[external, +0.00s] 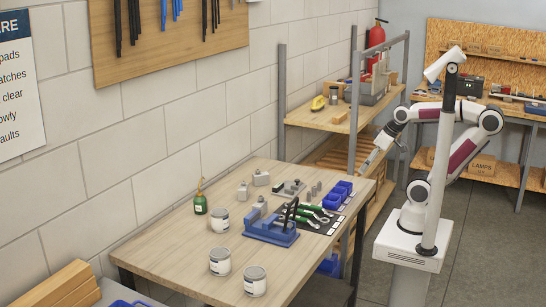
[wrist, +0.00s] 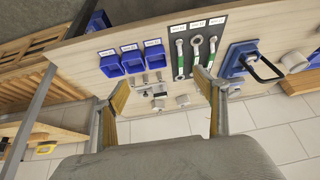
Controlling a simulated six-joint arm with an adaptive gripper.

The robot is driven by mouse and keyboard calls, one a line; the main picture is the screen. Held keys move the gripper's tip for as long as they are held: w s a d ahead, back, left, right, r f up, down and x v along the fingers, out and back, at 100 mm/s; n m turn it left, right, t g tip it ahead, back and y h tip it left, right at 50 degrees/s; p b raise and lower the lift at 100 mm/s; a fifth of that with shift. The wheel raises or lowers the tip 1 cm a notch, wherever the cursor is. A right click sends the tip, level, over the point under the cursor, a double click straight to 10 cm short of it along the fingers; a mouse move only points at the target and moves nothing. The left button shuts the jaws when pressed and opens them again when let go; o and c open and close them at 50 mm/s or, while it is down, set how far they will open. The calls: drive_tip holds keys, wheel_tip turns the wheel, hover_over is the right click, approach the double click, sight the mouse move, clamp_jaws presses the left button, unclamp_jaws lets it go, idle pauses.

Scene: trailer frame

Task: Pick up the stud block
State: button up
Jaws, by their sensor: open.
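The stud block appears to be the small grey block (external: 290,187) with small upright parts on the workbench, between the grey weights and the blue bins. In the wrist view it seems to be the small grey piece (wrist: 153,91) below the bolts, though it is too small there to be sure. My gripper (external: 370,161) is off the right end of the bench, above the bench top and apart from everything on it. In the wrist view my gripper (wrist: 160,78) shows two spread fingers, open with nothing between them.
Blue bins (wrist: 132,59) stand beside the loose bolts (external: 314,189). Green-handled wrenches (wrist: 195,50) lie on a dark mat. A wall (external: 150,140) runs behind the bench.

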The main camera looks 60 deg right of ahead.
drive_tip(key=w+a+r+n+t+y, duration=0.1)
drive_tip(key=w+a+r+n+y, duration=0.15)
drive_tip(key=w+a, duration=0.9)
drive_tip(key=m+t+h, duration=0.2)
hover_over(262, 204)
drive_tip(key=s, duration=0.4)
wheel_tip(262, 204, down, 16)
drive_tip(key=r, duration=0.1)
drive_tip(key=shift+d+f, duration=0.35)
drive_tip(key=shift+f, duration=0.4)
drive_tip(key=shift+w, duration=0.1)
drive_tip(key=shift+x, duration=1.25)
drive_tip(key=shift+f, duration=0.1)
